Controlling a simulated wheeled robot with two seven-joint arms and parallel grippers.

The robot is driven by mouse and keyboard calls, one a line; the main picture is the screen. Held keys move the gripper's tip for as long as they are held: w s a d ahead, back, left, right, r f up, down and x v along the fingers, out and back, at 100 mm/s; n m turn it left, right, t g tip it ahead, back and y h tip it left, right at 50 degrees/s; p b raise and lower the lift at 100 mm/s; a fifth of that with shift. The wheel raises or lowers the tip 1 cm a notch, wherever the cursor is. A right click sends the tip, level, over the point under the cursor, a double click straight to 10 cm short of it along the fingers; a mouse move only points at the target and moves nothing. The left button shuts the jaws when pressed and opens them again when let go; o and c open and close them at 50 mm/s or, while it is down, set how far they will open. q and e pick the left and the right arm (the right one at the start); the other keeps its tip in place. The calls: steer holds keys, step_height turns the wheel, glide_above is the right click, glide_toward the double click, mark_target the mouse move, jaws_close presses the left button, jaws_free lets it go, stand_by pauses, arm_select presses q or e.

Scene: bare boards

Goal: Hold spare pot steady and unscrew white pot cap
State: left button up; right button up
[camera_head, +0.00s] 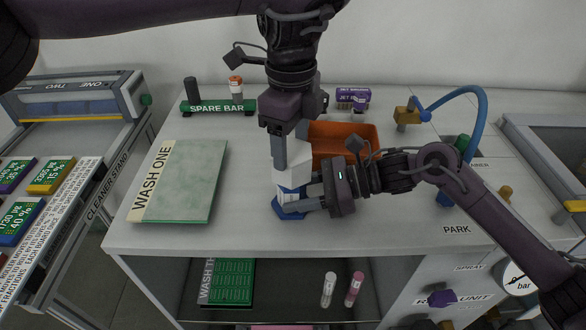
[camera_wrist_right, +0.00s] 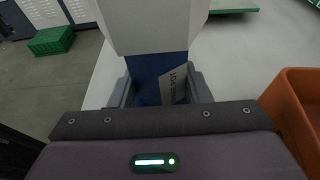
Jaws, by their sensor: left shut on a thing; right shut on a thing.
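The spare pot (camera_head: 287,212) is blue with a white label and stands upright near the middle of the worktop. Its white cap (camera_head: 287,178) sits on top of the blue body. My left gripper (camera_head: 291,162) comes down from above and is shut on the white cap. My right gripper (camera_head: 308,198) comes in from the right and is shut on the blue body. The thread between cap and body is hidden.
An orange tray (camera_head: 365,135) stands just behind the pot. The WASH ONE board (camera_head: 185,185) lies to the left. The green SPARE BAR rack (camera_head: 218,107) with two small items is at the back left. A blue hose (camera_head: 485,110) arches at the right. The front worktop is clear.

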mark_target(292, 150)
arm_select(q)
steer(key=shift+r, duration=0.5)
steer(key=shift+r, duration=2.25)
arm_select(e)
steer(key=o, duration=1.2)
steer(key=shift+c, duration=0.2)
steer(key=v, duration=0.7)
steer(key=shift+d+r, duration=0.1)
steer(key=shift+d, duration=0.15)
